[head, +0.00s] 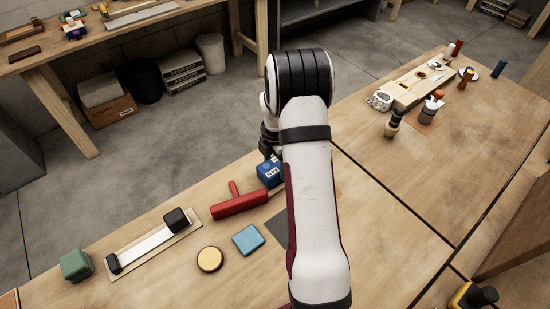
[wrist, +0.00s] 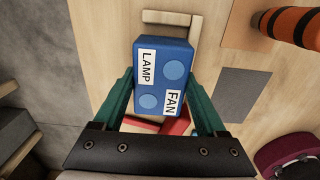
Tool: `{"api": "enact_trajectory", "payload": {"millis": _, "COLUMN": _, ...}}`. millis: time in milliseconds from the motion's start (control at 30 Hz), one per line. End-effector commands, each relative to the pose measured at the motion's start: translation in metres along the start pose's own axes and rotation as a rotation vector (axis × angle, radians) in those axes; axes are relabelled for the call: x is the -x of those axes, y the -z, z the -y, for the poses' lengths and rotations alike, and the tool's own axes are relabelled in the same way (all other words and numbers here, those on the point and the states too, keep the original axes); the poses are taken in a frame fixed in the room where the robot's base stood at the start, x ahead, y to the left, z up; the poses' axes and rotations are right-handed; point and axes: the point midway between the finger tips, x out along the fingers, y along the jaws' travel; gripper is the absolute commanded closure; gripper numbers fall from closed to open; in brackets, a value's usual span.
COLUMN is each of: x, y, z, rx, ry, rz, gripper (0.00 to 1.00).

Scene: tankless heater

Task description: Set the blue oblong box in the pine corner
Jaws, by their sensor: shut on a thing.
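A blue oblong box (wrist: 160,75) with LAMP and FAN labels and two lighter round buttons fills the middle of the wrist view. My gripper (wrist: 163,88) is shut on it, with a green finger against each long side. The box also shows in the head view (head: 270,173), partly hidden by my arm. The pine corner (wrist: 196,30), an L of pale wood strips, lies on the table just past the box's far end in the wrist view. The box covers part of it, and I cannot tell whether they touch. In the head view my arm hides the corner.
A red T-shaped tool (head: 240,202) lies close to the box. A light blue block (head: 248,239), a yellow disc (head: 209,259) and a dark grey patch (head: 281,229) are nearby.

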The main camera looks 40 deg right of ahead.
Motion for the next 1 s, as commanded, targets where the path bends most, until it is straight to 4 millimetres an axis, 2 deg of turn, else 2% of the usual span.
{"api": "enact_trajectory", "payload": {"millis": 1000, "x": -0.0113, "y": -0.0002, "z": -0.0002, "rx": 0.0, "ry": 0.0, "rz": 0.001, "gripper": 1.0}}
